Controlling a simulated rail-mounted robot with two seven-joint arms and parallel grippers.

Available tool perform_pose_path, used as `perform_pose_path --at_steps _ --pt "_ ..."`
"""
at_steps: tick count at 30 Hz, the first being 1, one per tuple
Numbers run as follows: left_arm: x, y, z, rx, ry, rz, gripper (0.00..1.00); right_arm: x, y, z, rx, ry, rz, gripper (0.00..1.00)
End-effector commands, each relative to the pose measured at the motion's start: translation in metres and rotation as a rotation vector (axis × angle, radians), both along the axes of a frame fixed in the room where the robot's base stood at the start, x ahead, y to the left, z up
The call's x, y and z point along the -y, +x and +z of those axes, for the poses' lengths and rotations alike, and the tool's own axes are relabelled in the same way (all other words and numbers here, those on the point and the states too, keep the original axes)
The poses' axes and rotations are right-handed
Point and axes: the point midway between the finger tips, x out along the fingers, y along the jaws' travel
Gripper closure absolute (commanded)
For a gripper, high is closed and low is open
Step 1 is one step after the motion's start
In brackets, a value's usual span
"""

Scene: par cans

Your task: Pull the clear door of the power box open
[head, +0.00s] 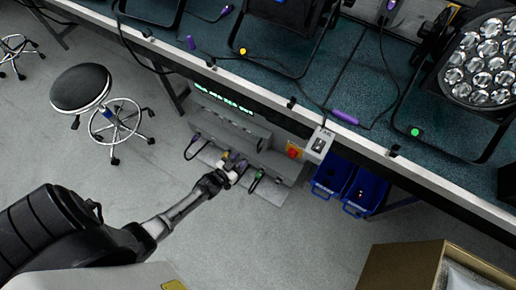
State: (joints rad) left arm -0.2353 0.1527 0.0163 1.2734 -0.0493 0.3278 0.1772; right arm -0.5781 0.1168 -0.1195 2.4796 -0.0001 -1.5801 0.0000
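The grey power box (273,158) is mounted below the front edge of the workbench, in the middle of the head view. It has a lit green strip along its top, a red and yellow switch on its right, and several plugs with cables along its lower front. Its clear door is hard to make out at this size, so I cannot tell how far it stands open. My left gripper (232,171) is at the lower front of the box, among the plugs. It is too small to tell whether its fingers touch anything or how they are set. My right gripper is out of view.
The workbench (345,72) carries stage lights, including a large par can (485,58) at the right. Blue bins (364,190) hang below it, right of the box. A black stool (81,88) stands left. An open cardboard box (405,264) is at the lower right.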

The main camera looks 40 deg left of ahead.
Motion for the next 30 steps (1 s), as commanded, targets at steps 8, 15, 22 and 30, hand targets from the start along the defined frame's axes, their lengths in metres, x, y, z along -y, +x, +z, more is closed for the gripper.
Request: perform_pose_path --at_steps 8,15,22,30 --pt "-0.013 -0.004 -0.092 0.137 -0.018 -0.009 0.63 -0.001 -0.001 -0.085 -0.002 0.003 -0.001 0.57" --pt "-0.017 -0.006 -0.116 0.196 -0.025 -0.015 0.63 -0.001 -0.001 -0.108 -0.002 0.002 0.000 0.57" --pt "-0.018 0.013 -0.119 0.210 -0.027 -0.017 0.63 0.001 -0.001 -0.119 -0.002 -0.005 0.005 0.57" --pt "-0.017 0.063 -0.120 0.209 -0.028 -0.015 0.63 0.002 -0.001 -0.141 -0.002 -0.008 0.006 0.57"
